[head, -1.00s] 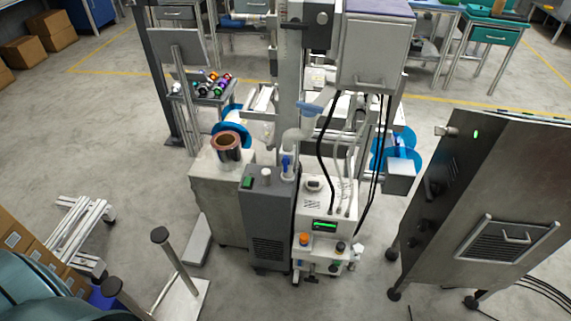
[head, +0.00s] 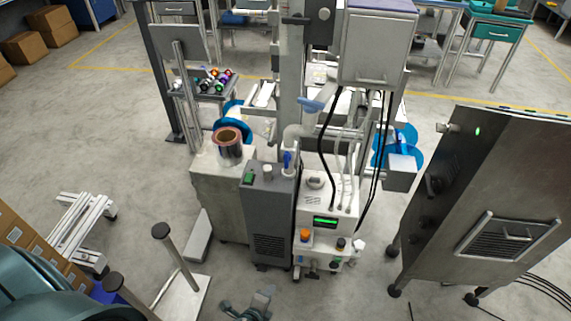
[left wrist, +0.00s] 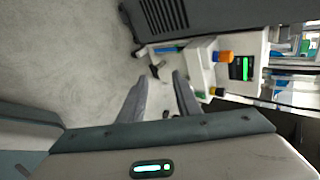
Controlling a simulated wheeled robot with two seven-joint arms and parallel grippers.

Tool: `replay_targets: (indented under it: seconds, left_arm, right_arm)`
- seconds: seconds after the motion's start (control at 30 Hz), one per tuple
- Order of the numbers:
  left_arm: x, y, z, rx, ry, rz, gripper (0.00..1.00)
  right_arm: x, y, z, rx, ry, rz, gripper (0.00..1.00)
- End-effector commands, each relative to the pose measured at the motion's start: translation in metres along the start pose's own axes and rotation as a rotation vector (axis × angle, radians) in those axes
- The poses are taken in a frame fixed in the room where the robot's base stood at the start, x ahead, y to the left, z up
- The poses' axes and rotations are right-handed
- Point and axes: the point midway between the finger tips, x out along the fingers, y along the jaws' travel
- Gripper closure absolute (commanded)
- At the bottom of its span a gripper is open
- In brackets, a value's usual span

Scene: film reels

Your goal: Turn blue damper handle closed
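A light blue handle (head: 311,105) sits on the pale elbow duct (head: 300,131) above the machine. A smaller darker blue handle (head: 287,159) stands upright on the pipe below it, by the grey cabinet; I cannot tell for sure which is the damper handle. My left gripper (head: 247,304) is low at the bottom of the head view, in front of the grey cabinet and well apart from both handles. In the left wrist view its two fingers (left wrist: 158,80) are spread with nothing held between them. Neither handle shows clearly there. My right gripper is not in view.
The grey cabinet (head: 267,220) and white unit with green display (head: 325,221) stand ahead, with black hoses above. A post stand (head: 176,256) is left of my gripper, a large metal cabinet (head: 470,200) to the right. Floor before the machine is partly clear.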

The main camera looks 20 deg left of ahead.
Motion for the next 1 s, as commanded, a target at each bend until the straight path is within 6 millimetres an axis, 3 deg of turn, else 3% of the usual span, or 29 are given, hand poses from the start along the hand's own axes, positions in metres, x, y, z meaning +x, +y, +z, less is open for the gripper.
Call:
replay_targets:
  seconds: [0.03,0.2,0.3,0.4,0.5,0.6,1.0]
  left_arm:
    - [-0.003,-0.044,0.005,0.160,-0.031,-0.075,0.70]
    - [-0.034,-0.179,0.025,0.706,-0.238,-0.282,0.70]
    - [-0.065,-0.246,0.036,0.963,-0.403,-0.360,0.70]
    - [-0.095,-0.295,0.045,1.150,-0.555,-0.401,0.70]
    - [-0.117,-0.325,0.051,1.264,-0.665,-0.416,0.70]
    - [-0.129,-0.339,0.054,1.318,-0.723,-0.418,0.70]
    - [-0.130,-0.342,0.054,1.331,-0.734,-0.417,0.70]
  right_arm:
    - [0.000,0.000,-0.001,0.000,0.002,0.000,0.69]
    - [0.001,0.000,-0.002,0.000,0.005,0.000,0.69]
    - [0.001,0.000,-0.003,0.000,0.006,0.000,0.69]
    - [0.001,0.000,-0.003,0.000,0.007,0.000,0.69]
    - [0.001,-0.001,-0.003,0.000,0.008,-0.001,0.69]
    - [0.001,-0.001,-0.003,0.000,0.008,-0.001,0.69]
    - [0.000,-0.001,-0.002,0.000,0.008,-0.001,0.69]
